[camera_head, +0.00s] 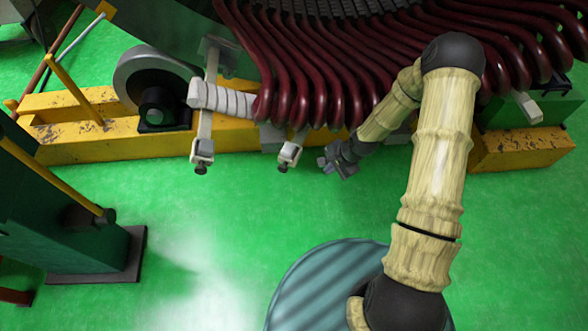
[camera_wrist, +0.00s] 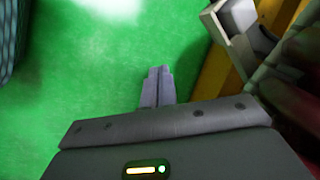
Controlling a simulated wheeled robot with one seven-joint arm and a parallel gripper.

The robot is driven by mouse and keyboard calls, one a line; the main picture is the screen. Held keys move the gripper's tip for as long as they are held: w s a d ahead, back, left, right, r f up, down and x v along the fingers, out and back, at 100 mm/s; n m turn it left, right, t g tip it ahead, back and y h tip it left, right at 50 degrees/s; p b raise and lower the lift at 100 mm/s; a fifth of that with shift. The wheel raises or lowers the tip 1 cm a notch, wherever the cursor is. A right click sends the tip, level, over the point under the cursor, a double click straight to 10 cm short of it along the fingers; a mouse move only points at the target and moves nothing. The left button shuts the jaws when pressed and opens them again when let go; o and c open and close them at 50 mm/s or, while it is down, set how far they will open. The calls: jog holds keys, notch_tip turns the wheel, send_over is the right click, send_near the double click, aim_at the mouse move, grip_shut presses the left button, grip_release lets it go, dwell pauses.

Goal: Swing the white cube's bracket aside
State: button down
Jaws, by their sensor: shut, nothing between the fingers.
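My gripper (camera_head: 335,164) is right of the nearer bracket and apart from it, over the green floor in front of the dark red coils. Its grey fingers (camera_wrist: 158,86) are together and empty in the wrist view. A short pale bracket (camera_head: 290,153) with a small whitish block at its end hangs just left of my gripper. A longer pale bracket (camera_head: 204,135) with a similar end block stands further left, by the white-wrapped coil end (camera_head: 222,100). A pale bracket (camera_wrist: 232,38) shows at upper right in the wrist view. I cannot tell which block is the white cube.
Dark red coils (camera_head: 310,85) loom above the brackets. A yellow beam (camera_head: 90,145) runs behind them, with a grey wheel (camera_head: 150,75) on the left. A green post (camera_head: 60,205) stands at lower left. The green floor (camera_head: 230,220) in front is clear.

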jog(key=n+y, duration=0.1)
jog(key=n, duration=0.1)
jog(key=a+r+n+y, duration=0.1)
jog(key=n, duration=0.1)
jog(key=s+a+r+n+y, duration=0.1)
jog(key=n, duration=0.1)
jog(key=shift+t+y, duration=0.4)
jog(key=a+r+b+x, duration=0.1)
jog(key=b+x, duration=0.4)
jog(key=x, duration=0.8)
jog(key=shift+w+a+r, duration=0.2)
jog(key=shift+w+a, duration=0.15)
jog(key=shift+a, duration=0.1)
jog(key=shift+a, duration=0.1)
